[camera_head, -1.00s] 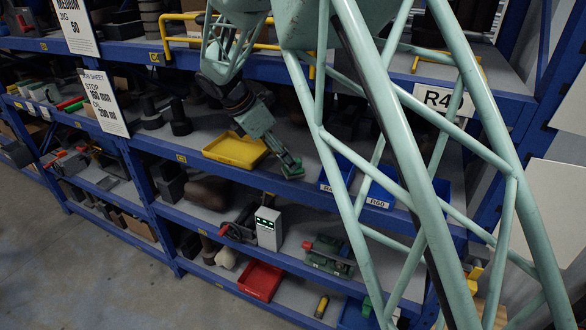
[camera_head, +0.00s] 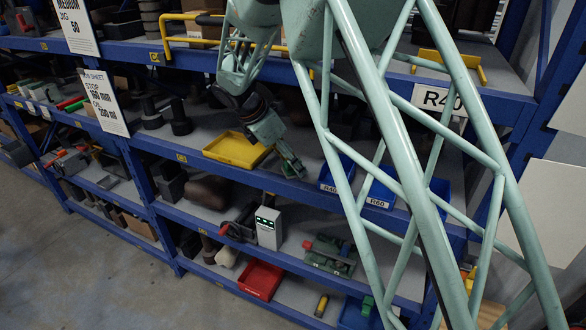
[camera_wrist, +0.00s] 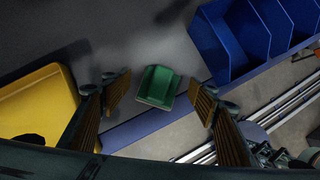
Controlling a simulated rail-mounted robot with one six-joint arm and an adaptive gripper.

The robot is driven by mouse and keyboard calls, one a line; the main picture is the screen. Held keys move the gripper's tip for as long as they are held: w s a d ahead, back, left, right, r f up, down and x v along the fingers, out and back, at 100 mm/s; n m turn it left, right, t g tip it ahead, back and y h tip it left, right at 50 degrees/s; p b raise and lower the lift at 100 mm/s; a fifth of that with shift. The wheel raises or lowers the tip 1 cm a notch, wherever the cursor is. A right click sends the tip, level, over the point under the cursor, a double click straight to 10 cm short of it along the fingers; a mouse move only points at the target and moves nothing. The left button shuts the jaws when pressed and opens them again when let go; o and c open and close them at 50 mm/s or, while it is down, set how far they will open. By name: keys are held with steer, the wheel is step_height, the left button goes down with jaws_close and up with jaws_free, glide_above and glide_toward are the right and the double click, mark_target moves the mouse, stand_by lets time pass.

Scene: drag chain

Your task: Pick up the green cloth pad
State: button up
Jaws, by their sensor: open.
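The green cloth pad (camera_wrist: 157,87) lies on the grey shelf near its blue front edge. In the wrist view it sits between my two fingers and beyond their tips, with a clear gap on each side. My gripper (camera_wrist: 161,84) is open and empty. In the head view my gripper (camera_head: 290,165) is over the front of the middle shelf, right of the yellow tray. There the pad is too small and too close to the fingers to tell apart clearly.
The yellow tray (camera_head: 236,150) stands close on the left and also shows in the wrist view (camera_wrist: 38,104). Blue bins (camera_wrist: 235,42) stand to the right. The blue shelf edge (camera_wrist: 150,128) drops off to open floor and lower shelves.

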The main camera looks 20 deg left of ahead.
steer(key=shift+w+d+f, duration=0.2)
steer(key=shift+w+f, duration=0.05)
steer(key=shift+f, duration=0.3)
steer(key=c, duration=0.9)
steer(key=shift+r, duration=0.1)
steer(key=shift+c, duration=0.4)
steer(key=shift+r, duration=1.5)
steer(key=shift+s+r, duration=0.1)
steer(key=shift+r, duration=0.15)
steer(key=s+d+b, duration=0.1)
steer(key=s+d, duration=0.3)
steer(key=s, duration=0.2)
steer(key=s+d+r+b, duration=0.1)
steer(key=s+d, duration=0.3)
steer(key=s, duration=0.3)
steer(key=shift+s+d+r, duration=0.15)
steer(key=shift+s+r, duration=0.05)
steer(key=shift+s, duration=0.05)
